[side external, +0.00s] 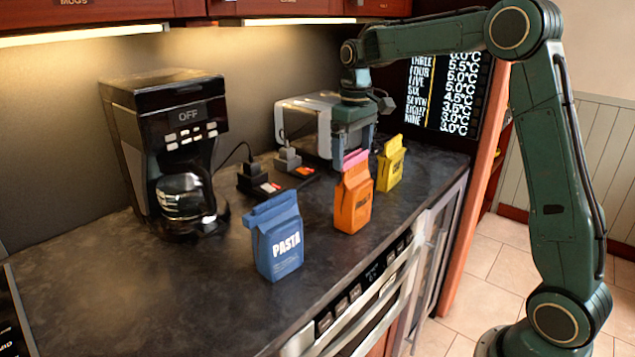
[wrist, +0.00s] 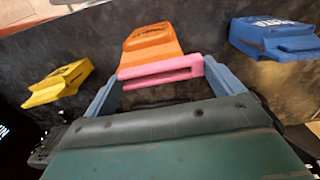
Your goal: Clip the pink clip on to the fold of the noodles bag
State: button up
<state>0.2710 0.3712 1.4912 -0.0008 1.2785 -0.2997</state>
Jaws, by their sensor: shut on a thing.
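The pink clip (side external: 355,158) is held between the two blue-grey fingers of my gripper (side external: 353,148), at the top of an orange bag (side external: 353,198). The orange bag stands upright on the dark counter; its small label is not readable. In the wrist view, the clip (wrist: 160,73) lies along the top edge of the orange bag (wrist: 150,45), with a finger at each end. I cannot tell whether the clip's arms are around the bag's fold or only against it.
A blue bag labelled PASTA (side external: 277,240) stands at the front left, and a yellow bag (side external: 391,165) behind right. A coffee maker (side external: 165,120), a silver toaster (side external: 300,120) and dark items with orange labels (side external: 270,185) are at the back. The counter front edge is near.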

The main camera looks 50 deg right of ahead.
aim_at(353, 164)
jog(key=shift+f, duration=0.9)
dwell(0.8)
jog(key=shift+f, duration=0.2)
jog(key=shift+s+a+f, duration=0.1)
jog(key=shift+f, duration=0.75)
dwell(1.4)
jog(key=o, duration=0.6)
jog(key=shift+r, duration=4.15)
